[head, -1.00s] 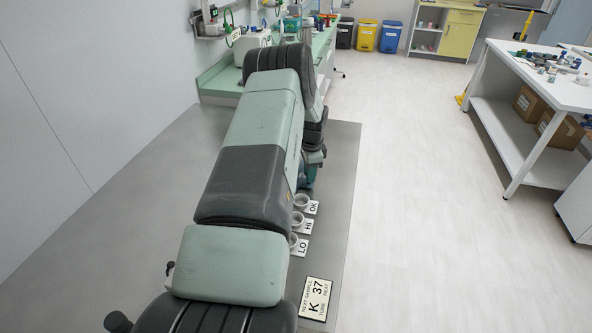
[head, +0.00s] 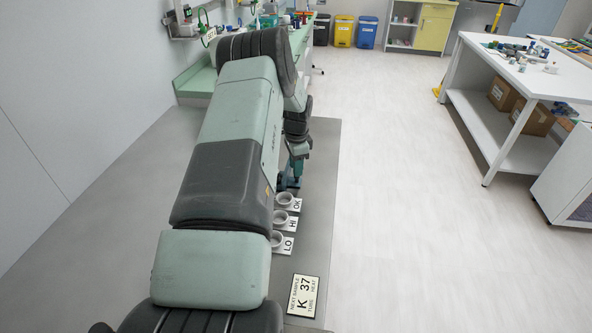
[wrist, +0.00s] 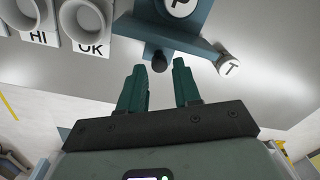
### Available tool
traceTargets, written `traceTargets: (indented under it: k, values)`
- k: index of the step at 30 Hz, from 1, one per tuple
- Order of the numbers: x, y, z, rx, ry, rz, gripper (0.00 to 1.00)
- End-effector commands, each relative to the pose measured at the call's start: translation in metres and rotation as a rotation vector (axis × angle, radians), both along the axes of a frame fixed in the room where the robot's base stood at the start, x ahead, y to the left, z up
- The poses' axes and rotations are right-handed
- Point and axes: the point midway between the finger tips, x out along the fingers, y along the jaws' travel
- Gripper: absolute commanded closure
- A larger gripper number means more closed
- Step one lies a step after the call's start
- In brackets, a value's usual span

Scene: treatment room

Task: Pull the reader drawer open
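A dark round knob (wrist: 159,61) sticks out from a blue-grey body (wrist: 180,28) in the wrist view. I take this body for the reader; its drawer outline cannot be made out. In the head view my arm hides most of the reader; a small blue part (head: 290,181) shows below the gripper.
White cups stand beside the reader, with cards marked OK (head: 297,204), HI (head: 292,222) and LO (head: 288,244). A card reading K 37 (head: 303,296) lies nearer on the grey surface (head: 318,215). A white table (head: 490,75) with small items stands at the right.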

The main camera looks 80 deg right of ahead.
Motion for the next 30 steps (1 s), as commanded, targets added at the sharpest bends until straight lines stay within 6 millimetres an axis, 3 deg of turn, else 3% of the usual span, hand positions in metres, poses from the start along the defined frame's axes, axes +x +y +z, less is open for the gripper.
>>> traceTargets:
  k: [6, 12, 30]
  values:
    - [0.000, 0.001, 0.048, -0.005, 0.001, 0.002, 0.67]
    - [-0.001, 0.002, 0.075, -0.001, 0.000, 0.001, 0.67]
    - [-0.001, 0.003, 0.083, -0.001, 0.000, 0.001, 0.67]
